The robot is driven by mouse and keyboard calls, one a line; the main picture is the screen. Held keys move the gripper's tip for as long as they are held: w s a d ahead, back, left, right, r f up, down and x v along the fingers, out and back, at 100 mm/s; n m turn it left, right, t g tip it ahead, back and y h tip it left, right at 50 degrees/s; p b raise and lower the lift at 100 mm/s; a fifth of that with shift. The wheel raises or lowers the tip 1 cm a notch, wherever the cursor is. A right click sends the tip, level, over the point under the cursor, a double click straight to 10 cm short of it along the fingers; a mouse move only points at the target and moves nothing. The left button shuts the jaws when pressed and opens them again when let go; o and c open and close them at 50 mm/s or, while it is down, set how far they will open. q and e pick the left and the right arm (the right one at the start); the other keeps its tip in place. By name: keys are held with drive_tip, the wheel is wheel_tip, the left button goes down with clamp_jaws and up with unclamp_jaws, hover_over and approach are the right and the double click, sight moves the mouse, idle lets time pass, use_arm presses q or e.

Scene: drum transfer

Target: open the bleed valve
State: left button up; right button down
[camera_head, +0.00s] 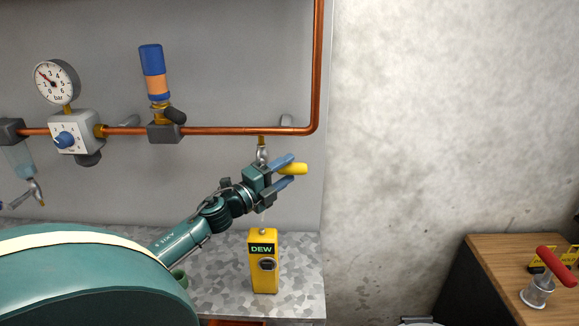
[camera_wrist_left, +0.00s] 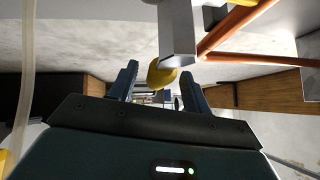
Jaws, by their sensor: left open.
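The bleed valve (camera_head: 262,152) hangs below the right end of the copper pipe, a small metal body. A yellow lever (camera_head: 297,169) shows beside it, pointing right. My left gripper (camera_head: 288,169) is at the lever, with one blue finger above it and one below. In the left wrist view the yellow lever (camera_wrist_left: 160,76) shows between the two spread fingers of my left gripper (camera_wrist_left: 159,72). The fingers are open, with gaps on both sides of the lever. My gripper hides part of the valve's lower side. My right gripper is in neither view.
A yellow DEW meter (camera_head: 264,280) stands on the speckled counter (camera_head: 305,270) below my gripper. The copper pipe (camera_head: 225,131) runs above, with a regulator (camera_head: 75,132), a gauge (camera_head: 56,82) and a blue-orange cylinder (camera_head: 154,72). A wooden bench (camera_head: 490,255) is at right.

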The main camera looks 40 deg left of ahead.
use_arm(q)
drive_tip(key=shift+w+d+r, duration=0.1)
drive_tip(key=shift+w, duration=0.85)
drive_tip(key=shift+c, duration=0.4)
clamp_jaws()
